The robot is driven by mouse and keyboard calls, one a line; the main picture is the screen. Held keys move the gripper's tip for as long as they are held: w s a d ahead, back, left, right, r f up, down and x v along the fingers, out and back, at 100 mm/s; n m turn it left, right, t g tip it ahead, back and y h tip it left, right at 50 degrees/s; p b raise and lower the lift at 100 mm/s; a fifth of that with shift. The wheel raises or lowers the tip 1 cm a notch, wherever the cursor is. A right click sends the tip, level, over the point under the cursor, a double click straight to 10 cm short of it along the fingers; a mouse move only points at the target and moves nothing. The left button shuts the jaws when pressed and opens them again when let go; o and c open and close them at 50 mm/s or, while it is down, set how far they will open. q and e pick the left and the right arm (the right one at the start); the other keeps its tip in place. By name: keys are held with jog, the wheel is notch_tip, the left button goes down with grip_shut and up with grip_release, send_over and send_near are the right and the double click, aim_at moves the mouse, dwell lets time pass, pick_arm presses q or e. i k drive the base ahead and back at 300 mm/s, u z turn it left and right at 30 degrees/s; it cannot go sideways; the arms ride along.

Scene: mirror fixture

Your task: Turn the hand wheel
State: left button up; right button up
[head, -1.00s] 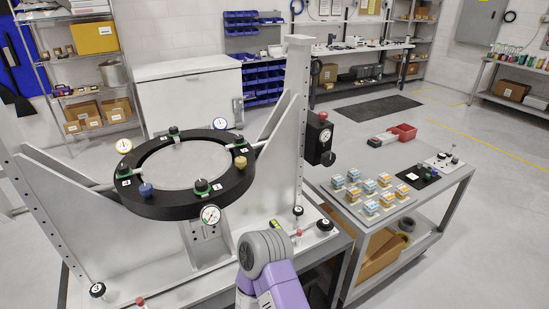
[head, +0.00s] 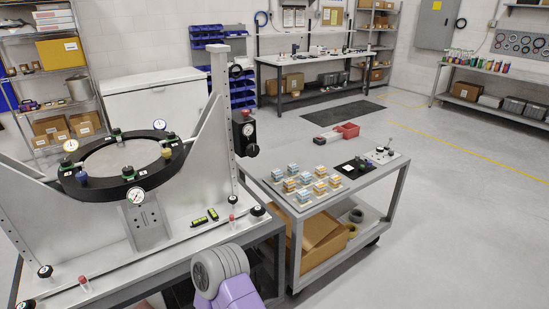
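The mirror fixture stands at the left in the head view, with a black ring (head: 103,191) around a pale round mirror (head: 120,158). A grey upright post (head: 220,105) rises at its right side. A black box (head: 243,134) with a red knob (head: 246,114) on top is mounted on the post. A dark round knob (head: 252,149) sits low on the box; I cannot tell whether it is the hand wheel. A purple and grey link of my arm shows at the bottom. Neither gripper is in view.
The floor (head: 450,220) right of the cart is clear.

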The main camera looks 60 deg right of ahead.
aim_at(253, 149)
jog(key=z, duration=1.3)
